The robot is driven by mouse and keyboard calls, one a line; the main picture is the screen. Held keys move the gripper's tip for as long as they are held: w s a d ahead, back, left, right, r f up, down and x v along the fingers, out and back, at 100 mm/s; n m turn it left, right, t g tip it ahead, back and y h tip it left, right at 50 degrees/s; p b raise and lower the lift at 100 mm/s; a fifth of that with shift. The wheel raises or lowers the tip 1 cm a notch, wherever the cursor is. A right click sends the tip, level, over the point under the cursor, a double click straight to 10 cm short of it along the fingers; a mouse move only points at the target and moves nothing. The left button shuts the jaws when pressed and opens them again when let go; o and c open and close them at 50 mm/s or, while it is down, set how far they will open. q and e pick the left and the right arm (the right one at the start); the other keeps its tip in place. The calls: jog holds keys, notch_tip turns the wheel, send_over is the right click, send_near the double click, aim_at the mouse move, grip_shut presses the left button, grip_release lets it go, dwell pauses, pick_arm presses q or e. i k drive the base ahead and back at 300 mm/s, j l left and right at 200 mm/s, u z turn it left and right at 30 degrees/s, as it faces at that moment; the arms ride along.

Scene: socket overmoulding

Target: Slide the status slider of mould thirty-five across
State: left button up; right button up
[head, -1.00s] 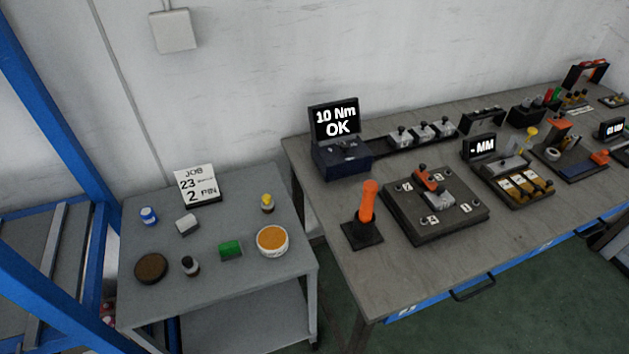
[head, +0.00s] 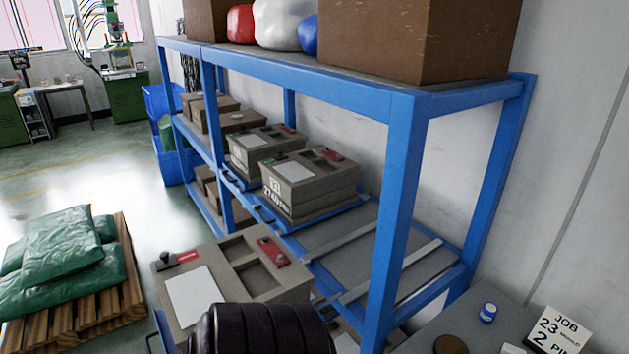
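A large grey mould (head: 215,297) stands low in front of the shelf in the head view. It has a white sheet (head: 192,298) on top, a dark knobbed part (head: 178,260) at its left edge and a red part (head: 272,252) at its right. Two similar moulds stand on the blue rack: the nearer rack mould (head: 290,195) with a red part (head: 331,155) and partly readable front lettering, and the farther rack mould (head: 246,154). I cannot read thirty-five on any of them. Neither gripper is in view; a black rounded part, apparently mine, hides the near mould's front.
The blue rack (head: 402,190) has an upright close by on the right and an empty bay (head: 370,250). Brown boxes (head: 465,35) sit on top. Green sacks (head: 60,245) lie on a pallet (head: 105,300) at left. A side table with a JOB sign (head: 558,330) is at lower right.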

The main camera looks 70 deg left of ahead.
aim_at(166, 261)
jog(key=u, duration=0.45)
jog(key=k+u, duration=0.1)
jog(key=u, duration=1.25)
jog(key=k+j+u, duration=0.1)
jog(key=u, duration=0.8)
jog(key=j+u, duration=0.1)
jog(key=u, duration=0.3)
